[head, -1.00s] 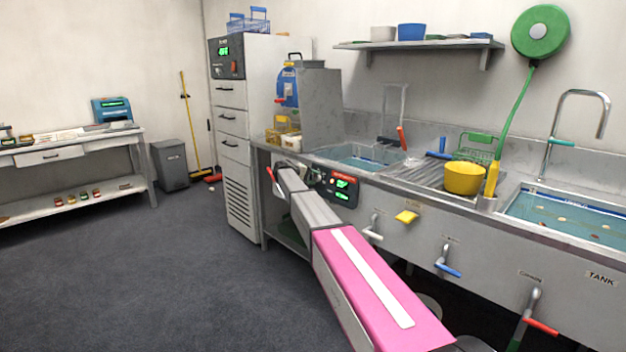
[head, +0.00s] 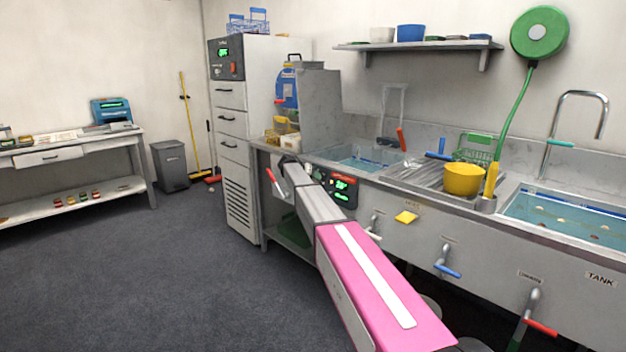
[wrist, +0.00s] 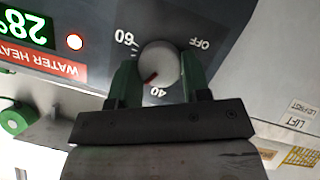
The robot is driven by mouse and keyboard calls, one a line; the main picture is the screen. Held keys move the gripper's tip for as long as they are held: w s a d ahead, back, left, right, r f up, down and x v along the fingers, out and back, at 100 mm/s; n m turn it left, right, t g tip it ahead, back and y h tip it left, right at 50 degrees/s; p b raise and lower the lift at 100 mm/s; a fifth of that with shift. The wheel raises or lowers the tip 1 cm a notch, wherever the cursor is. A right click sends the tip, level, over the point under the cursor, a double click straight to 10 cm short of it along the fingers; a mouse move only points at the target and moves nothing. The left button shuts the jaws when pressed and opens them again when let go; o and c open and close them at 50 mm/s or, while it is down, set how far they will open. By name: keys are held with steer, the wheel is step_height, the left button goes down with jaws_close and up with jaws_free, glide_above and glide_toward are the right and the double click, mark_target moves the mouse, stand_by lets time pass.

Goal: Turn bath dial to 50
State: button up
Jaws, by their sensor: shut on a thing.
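The bath dial (wrist: 159,64) is a round pale knob with a red mark, in the middle of the wrist view. Its printed scale shows OFF, 40 and 60. The red mark points between 40 and 60, nearer to 40. My gripper (wrist: 160,75) is shut on the dial, with one green finger on each side of it. In the head view the water heater panel (head: 338,186) shows beside my grey and pink arm. The dial and my fingers are hard to make out there. A green display (wrist: 22,27) on the panel reads 28°.
The panel sits on the front of the sink counter. A yellow bowl (head: 463,180) stands on the drainer to the right. A white fridge-like cabinet (head: 232,140) stands to the left. A label reading LIFT (wrist: 296,113) shows in the wrist view. The floor at left is open.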

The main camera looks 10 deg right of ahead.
steer(key=shift+s+m+t+y, duration=0.15)
steer(key=shift+m+t+y, duration=0.35)
steer(key=shift+m, duration=1)
steer(key=o, duration=0.9)
steer(key=shift+r, duration=0.1)
steer(key=v, duration=1)
steer(key=shift+s+a+r, duration=0.1)
steer(key=shift+s+a, duration=0.1)
steer(key=shift+a, duration=0.05)
